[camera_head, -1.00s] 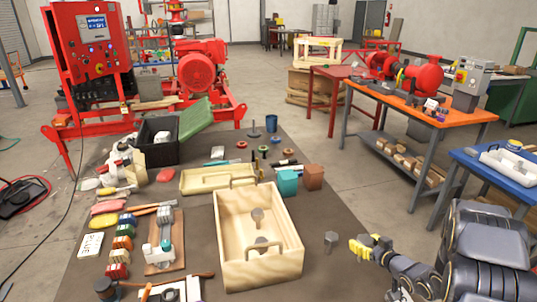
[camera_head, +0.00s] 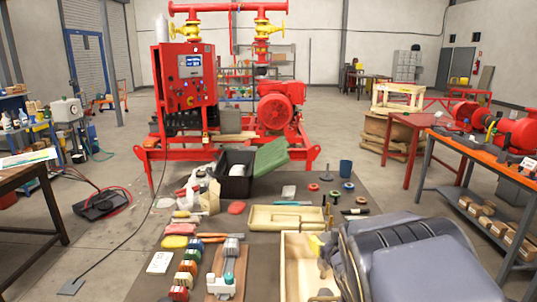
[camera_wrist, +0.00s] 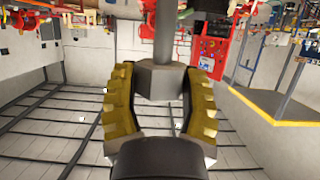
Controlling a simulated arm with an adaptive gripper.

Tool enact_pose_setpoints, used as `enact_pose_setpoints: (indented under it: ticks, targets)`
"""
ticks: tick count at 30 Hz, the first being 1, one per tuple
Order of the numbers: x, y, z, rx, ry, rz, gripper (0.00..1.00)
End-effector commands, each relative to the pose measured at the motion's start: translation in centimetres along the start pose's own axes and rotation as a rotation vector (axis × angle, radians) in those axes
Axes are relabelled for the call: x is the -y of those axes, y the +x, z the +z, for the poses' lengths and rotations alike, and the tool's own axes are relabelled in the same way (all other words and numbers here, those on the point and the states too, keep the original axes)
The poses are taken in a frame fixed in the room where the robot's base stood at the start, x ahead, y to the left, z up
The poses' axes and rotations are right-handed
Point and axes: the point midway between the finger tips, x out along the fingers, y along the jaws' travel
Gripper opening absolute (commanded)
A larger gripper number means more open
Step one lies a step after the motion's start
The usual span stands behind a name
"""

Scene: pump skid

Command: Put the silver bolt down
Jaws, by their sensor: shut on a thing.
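In the wrist view, my gripper (camera_wrist: 160,105) has its two yellow ridged fingers closed around the grey hexagonal head of the silver bolt (camera_wrist: 158,80). The bolt's shank runs toward the top of that picture. In the head view, my gripper (camera_head: 317,245) shows only as a bit of yellow at the left edge of my dark arm. It is over or beside the right part of the pale wooden box (camera_head: 296,262). My arm hides much of the box and most of the gripper; I cannot tell the bolt's height above anything.
A shallow wooden tray (camera_head: 285,218) lies behind the box. A black crate (camera_head: 235,185) with a green lid (camera_head: 271,157) stands farther back. Coloured blocks (camera_head: 186,268) and a wooden board with a fixture (camera_head: 228,270) crowd the left of the dark mat. The red pump skid stands behind.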

Motion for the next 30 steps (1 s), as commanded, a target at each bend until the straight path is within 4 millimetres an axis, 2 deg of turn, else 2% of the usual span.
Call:
enact_pose_setpoints:
  ticks: [1,6,10,14,24,30]
  targets:
    - [1.2,-0.4,-0.5,-0.005,-0.003,-0.006,0.14]
    - [2.8,-1.1,-1.1,-0.005,-0.003,-0.006,0.14]
    - [3.8,0.0,-0.5,0.001,-0.009,-0.019,0.14]
    - [5.7,2.7,0.7,0.001,-0.023,-0.051,0.14]
    - [12.3,10.5,6.7,-0.001,-0.058,-0.140,0.14]
    - [15.2,13.2,10.3,-0.003,-0.067,-0.170,0.14]
